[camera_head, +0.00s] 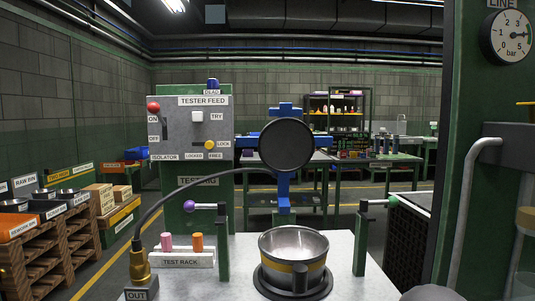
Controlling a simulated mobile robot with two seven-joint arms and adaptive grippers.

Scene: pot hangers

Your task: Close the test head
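The test head is a dark round disc (286,145) on a blue cross-shaped frame (284,187). It stands raised, its round face toward me, above and behind the pot. A metal pot (293,244) with a yellow band sits upright on a dark round base (262,283) on the light bench. Its open top is uncovered, and a grey handle or spout points toward me. A green post with a purple-knobbed lever (190,207) stands left of the pot, and one with a green-knobbed lever (393,201) stands right. Neither gripper is recognisable in view.
The tester feed panel (203,127) stands behind left. A black hose (160,203) arches from a brass fitting (138,262) toward the head. The test rack (182,259) holds pink and orange plugs. A green column (442,130) blocks the right side.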

